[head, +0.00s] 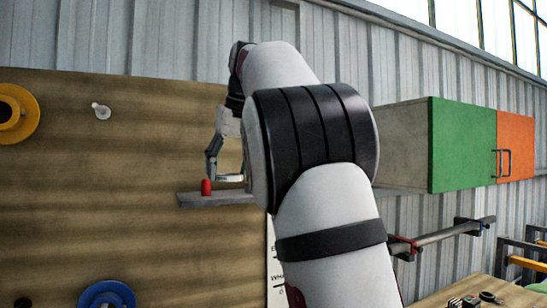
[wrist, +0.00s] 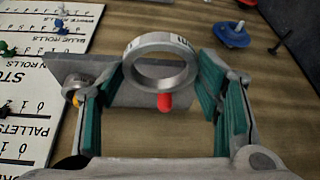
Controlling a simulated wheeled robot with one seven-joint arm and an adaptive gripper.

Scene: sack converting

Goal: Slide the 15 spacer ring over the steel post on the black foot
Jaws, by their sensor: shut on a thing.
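A grey spacer ring (wrist: 135,75) with dark marks on its rim sits between the teal-padded fingers of my gripper (wrist: 160,75) in the wrist view. The fingers are shut on its two sides, and its hole is open and empty. In the head view my gripper (head: 230,165) is beside the wooden board, just above a grey ledge (head: 220,199); my arm hides part of it. I cannot make out a steel post on a black foot for certain in either view.
A red cylinder (head: 206,187) stands on the ledge close to my gripper; it shows just past the ring in the wrist view (wrist: 165,102). A green-and-orange cabinet (head: 463,145) is at right.

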